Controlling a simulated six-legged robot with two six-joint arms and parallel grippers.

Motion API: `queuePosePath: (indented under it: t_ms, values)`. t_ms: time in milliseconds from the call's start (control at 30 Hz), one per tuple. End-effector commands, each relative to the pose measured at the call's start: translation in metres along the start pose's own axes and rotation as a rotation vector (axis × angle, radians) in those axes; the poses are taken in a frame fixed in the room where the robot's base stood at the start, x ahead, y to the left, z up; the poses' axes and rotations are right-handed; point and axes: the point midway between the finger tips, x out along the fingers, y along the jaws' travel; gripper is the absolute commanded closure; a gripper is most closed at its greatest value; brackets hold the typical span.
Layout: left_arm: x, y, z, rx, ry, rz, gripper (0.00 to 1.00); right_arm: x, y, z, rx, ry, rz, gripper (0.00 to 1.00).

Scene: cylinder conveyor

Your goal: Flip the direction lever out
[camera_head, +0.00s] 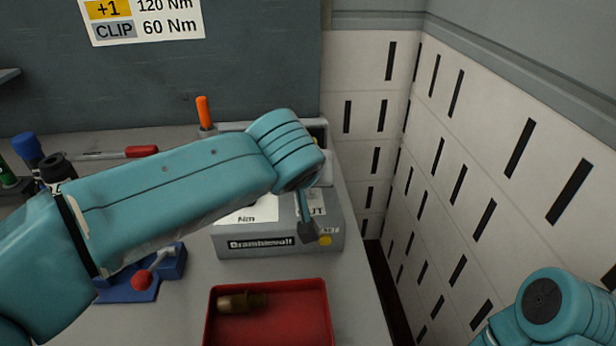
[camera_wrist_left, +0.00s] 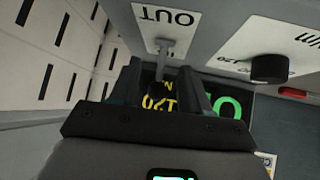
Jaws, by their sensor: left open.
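In the left wrist view the lever (camera_wrist_left: 167,47) runs down from the OUT label (camera_wrist_left: 167,17) into the gap between my fingers. My left gripper (camera_wrist_left: 160,72) is open, one finger on each side of the lever; I cannot tell whether either touches it.
A red tray (camera_head: 325,337) holding a brass cylinder (camera_head: 242,302) lies in front of the box. A blue fixture with a red-ball lever (camera_head: 142,281) stands left. A black knob (camera_wrist_left: 269,68) shows in the wrist view. A slotted white wall (camera_head: 480,150) rises at right.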

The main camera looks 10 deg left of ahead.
Motion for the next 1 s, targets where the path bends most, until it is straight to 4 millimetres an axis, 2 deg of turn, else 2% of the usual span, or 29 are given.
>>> queuePosePath:
  t_ms: [133,433,567,600,867,1000]
  values:
    - [0.013,0.001,-0.001,0.0,0.001,0.0,0.53,0.0,0.0,0.0,0.0,0.0,0.0,0.57]
    - [0.015,0.001,-0.001,0.0,0.001,0.0,0.53,0.0,0.0,0.0,0.0,0.0,0.0,0.57]
    - [0.015,0.001,-0.001,0.0,0.001,0.001,0.96,0.0,0.0,0.0,0.0,0.0,0.0,0.57]
    - [0.014,0.001,-0.001,0.0,0.002,0.001,1.0,0.0,0.0,0.0,0.0,0.0,0.0,0.57]
    - [0.015,0.001,-0.001,0.0,0.011,0.003,1.0,0.004,0.001,0.0,0.0,0.0,0.0,0.57]
    - [0.018,0.001,0.003,0.008,0.054,0.003,1.0,0.027,0.01,-0.001,0.0,0.0,0.0,0.57]
